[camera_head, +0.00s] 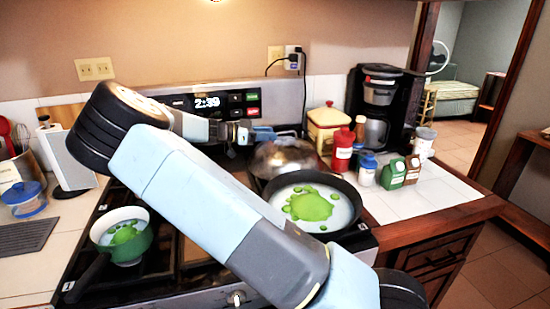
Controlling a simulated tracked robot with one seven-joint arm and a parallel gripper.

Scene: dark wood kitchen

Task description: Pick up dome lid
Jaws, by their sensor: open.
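The dome lid (284,159), a shiny metal dome, is at the back right of the stove, behind the large dark pan (352,190). My arm reaches across the stove from the lower right. My gripper (268,133) is at the back of the stove, just above and slightly left of the lid's top. It is open and small in the picture. I cannot tell whether a finger touches the lid or its handle. Part of the lid's lower edge is hidden behind the pan.
The pan holds white and green contents. A green pot (123,245) stands at the front left of the stove. A red bottle (343,150), several small jars, a yellow-and-red canister (326,122) and a coffee maker (377,108) stand on the right counter.

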